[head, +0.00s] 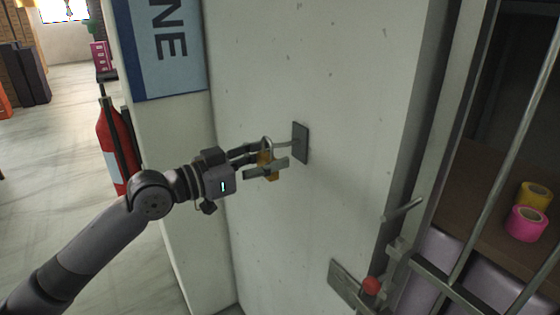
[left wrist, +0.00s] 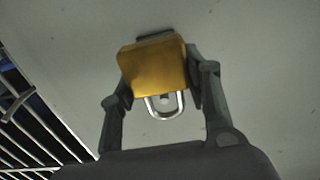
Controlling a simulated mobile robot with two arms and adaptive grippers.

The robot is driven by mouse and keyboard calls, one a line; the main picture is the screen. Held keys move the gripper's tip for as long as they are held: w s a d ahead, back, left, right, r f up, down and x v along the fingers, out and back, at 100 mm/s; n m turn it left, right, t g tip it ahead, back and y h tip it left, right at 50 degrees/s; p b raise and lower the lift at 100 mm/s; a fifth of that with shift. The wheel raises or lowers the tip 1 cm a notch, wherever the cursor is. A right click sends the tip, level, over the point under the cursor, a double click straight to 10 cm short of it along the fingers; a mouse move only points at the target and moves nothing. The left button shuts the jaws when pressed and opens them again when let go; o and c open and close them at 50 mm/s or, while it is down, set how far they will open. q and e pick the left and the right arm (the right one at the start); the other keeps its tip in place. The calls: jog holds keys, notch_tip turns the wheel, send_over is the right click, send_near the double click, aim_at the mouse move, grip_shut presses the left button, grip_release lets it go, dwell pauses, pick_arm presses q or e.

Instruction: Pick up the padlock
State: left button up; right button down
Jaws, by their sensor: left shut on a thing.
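The padlock has a brass-yellow body and a silver shackle. In the head view the padlock (head: 264,158) is at a metal hook with a dark plate (head: 300,143) on the pale wall. The shackle is up around the hook's arm; I cannot tell whether it touches it. My left gripper (head: 265,163) is shut on the padlock's body, with a finger on each side. In the left wrist view the padlock (left wrist: 154,68) sits between the fingertips of my left gripper (left wrist: 160,75), its shackle toward the palm. My right gripper is not in view.
A barred metal door (head: 478,220) with a red-knobbed latch (head: 371,285) is at the right. Behind it are yellow (head: 536,195) and pink (head: 526,223) tape rolls. A red fire extinguisher (head: 113,150) stands at the left. The floor there is mostly clear.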

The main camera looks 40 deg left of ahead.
pick_arm(q)
jog(key=b+v, duration=0.4)
jog(key=v, duration=0.9)
jog(key=shift+a, duration=0.1)
dwell(0.4)
